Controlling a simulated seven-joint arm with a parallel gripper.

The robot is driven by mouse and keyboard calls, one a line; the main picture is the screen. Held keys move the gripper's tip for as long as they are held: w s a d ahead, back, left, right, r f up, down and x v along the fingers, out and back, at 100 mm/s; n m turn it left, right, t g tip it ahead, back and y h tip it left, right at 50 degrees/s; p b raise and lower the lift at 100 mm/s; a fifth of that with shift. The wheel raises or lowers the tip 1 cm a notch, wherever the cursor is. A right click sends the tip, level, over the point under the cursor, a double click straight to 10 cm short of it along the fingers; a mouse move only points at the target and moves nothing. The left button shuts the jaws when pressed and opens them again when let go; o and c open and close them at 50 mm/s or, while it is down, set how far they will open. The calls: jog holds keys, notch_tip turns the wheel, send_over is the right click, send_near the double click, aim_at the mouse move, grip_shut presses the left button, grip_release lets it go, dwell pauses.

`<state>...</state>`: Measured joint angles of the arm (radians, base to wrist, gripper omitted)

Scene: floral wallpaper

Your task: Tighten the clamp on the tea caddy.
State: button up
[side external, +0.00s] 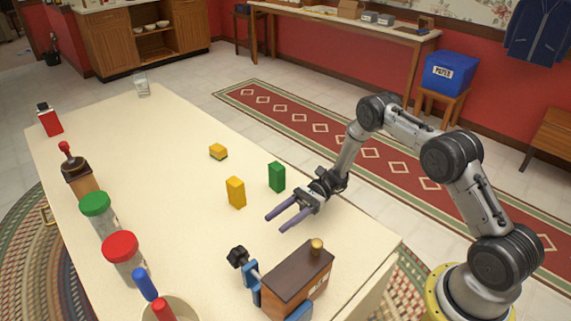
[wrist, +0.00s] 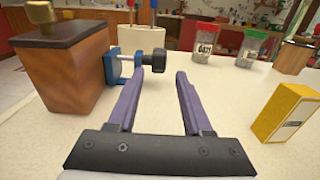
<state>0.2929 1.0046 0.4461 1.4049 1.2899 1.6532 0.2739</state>
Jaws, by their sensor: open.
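The tea caddy (side external: 295,278) is a brown wooden box with a dark lid and a brass knob, near the table's front edge. It also shows at the left of the wrist view (wrist: 68,75). A blue clamp (side external: 252,276) sits against its side, with a black knob (side external: 238,256) on its screw. In the wrist view the black knob (wrist: 154,60) lies just beyond my left fingertip; whether they touch I cannot tell. My gripper (side external: 275,219) is open and empty, its two purple fingers low over the table. It also shows in the wrist view (wrist: 163,75).
A yellow box (side external: 236,192) and a green box (side external: 277,177) stand near my gripper. A small yellow block (side external: 218,152) lies farther back. Jars with green (side external: 95,204) and red (side external: 120,246) lids line the left edge.

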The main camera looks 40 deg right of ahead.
jog(key=shift+d, duration=0.95)
notch_tip(320, 180, up, 17)
jog(key=shift+a+f, duration=0.2)
jog(key=shift+a, duration=0.1)
send_near(242, 248)
jog(key=d, duration=0.4)
jog(key=shift+w+r, duration=0.15)
jog(key=shift+r, duration=0.15)
jog(key=shift+a+f, duration=0.1)
jog(key=shift+f, duration=0.15)
jog(key=a, duration=1.3)
jog(key=shift+a, duration=0.35)
